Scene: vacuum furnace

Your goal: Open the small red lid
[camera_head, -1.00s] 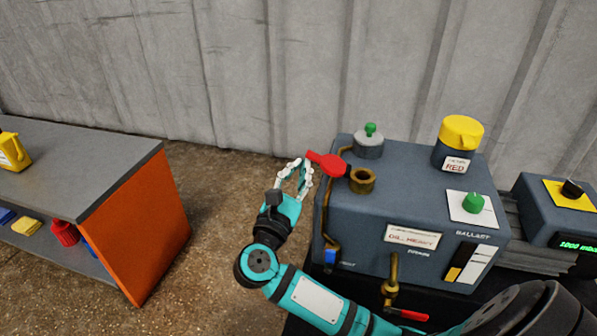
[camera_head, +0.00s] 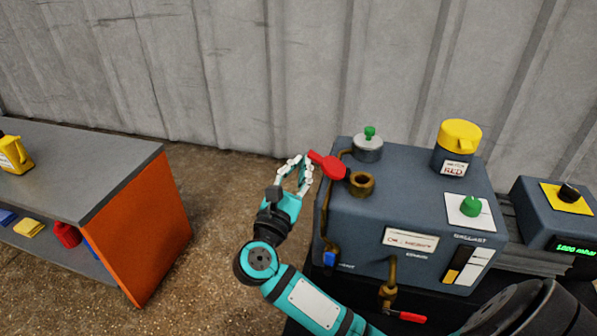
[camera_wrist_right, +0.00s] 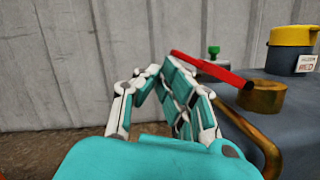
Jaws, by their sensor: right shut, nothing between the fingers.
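The small red lid (camera_head: 327,164) is off to the left of the brass filler neck (camera_head: 362,184) on the grey pump housing. The neck's dark opening is uncovered. In the right wrist view the lid (camera_wrist_right: 215,70) shows nearly edge-on, tilted, with its lower right end by the brass neck (camera_wrist_right: 255,97). My right gripper (camera_head: 301,162) is shut and empty, just left of the lid's outer end. In the wrist view its fingertips (camera_wrist_right: 161,68) converge close to the lid; I cannot tell whether they touch it. My left gripper is out of view.
A green-knobbed cap (camera_head: 369,137) and a yellow-capped container (camera_head: 459,137) stand on the housing (camera_head: 420,190). A brass pipe runs down its left side. An orange-sided workbench (camera_head: 140,225) is at left, with open floor between. A corrugated wall is behind.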

